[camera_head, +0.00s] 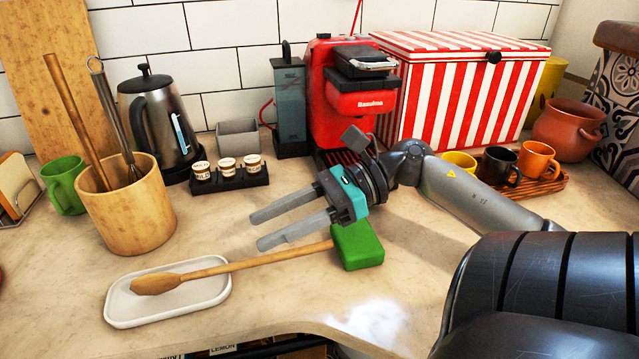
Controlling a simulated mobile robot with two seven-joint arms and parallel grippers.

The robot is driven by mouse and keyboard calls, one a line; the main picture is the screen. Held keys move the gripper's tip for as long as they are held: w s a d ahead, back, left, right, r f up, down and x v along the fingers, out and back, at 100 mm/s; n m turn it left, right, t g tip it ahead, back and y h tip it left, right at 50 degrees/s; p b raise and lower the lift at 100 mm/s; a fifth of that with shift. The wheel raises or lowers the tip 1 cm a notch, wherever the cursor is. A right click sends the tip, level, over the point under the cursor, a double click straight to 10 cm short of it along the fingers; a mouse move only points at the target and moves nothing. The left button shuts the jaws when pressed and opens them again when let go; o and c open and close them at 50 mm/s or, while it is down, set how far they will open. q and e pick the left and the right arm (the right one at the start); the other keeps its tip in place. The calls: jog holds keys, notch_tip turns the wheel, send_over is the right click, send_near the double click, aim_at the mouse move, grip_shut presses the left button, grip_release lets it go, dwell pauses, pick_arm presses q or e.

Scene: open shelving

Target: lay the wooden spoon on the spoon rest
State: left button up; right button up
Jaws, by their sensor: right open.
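The wooden spoon (233,267) lies with its bowl on the white oval spoon rest (213,295). Its handle extends right, past the rest's rim, to a green block (358,246) on the counter. The handle's far end is hidden at the block, so I cannot tell whether it lies on or behind it. My right gripper (258,231) is open, its two grey fingers pointing left. In the picture it is just above the spoon handle, with nothing between the fingers. My left gripper is not in view.
A wooden crock (139,222) with a whisk and a wooden stick stands left, near a green mug (64,186). A kettle (150,121), small jars on a black tray (230,183), a red coffee machine (345,95) and a striped box (462,88) stand behind. The counter's front edge is near the rest.

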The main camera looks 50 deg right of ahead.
jog(key=shift+s+d, duration=0.1)
jog(key=shift+d, duration=0.15)
jog(key=p+v, duration=0.2)
jog(key=v, duration=1.2)
jog(key=shift+s+d+r+p, duration=0.15)
jog(key=shift+s+d+p, duration=0.1)
jog(key=shift+p, duration=0.05)
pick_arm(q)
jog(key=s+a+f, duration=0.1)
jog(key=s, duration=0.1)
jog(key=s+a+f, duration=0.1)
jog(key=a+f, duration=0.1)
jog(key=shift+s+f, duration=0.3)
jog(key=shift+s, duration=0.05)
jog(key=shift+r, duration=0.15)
pick_arm(e)
jog(key=shift+r, duration=0.1)
